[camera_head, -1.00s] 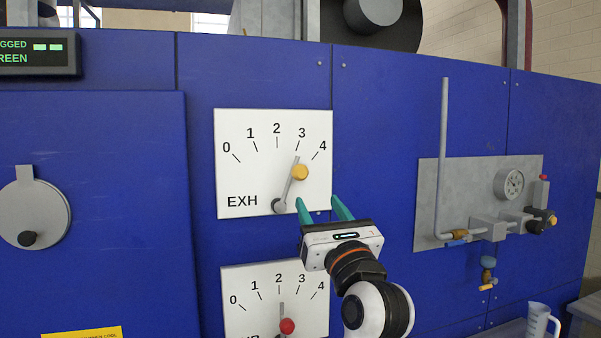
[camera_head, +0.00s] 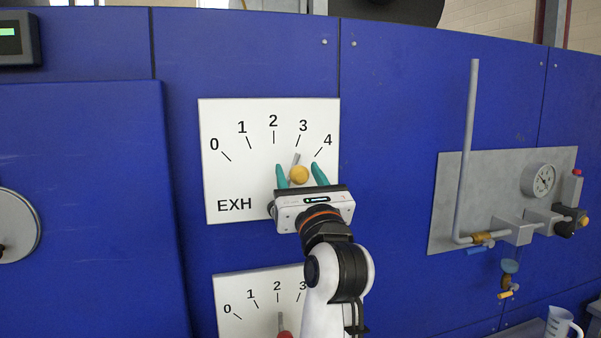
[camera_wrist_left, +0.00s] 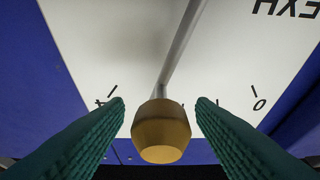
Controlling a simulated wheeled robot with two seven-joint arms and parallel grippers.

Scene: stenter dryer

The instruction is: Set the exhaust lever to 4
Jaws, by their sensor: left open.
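The white EXH dial plate (camera_head: 235,160) is on the blue panel, marked 0 to 4. Its grey lever with a yellow knob (camera_head: 299,175) points close to the 3 mark. My left gripper (camera_head: 299,172) is open in front of the plate, with one teal finger on each side of the knob. In the left wrist view the yellow knob (camera_wrist_left: 161,132) sits between the two fingers, with visible gaps on both sides. The lever's pivot is mostly hidden behind the gripper. My right gripper is not in view.
A second dial plate (camera_head: 235,290) with a red knob (camera_head: 285,334) is just below, partly behind my left arm. A grey plate (camera_head: 450,200) with a vertical pipe, gauge and valves is at the right. A clear jug (camera_head: 560,325) stands at the lower right.

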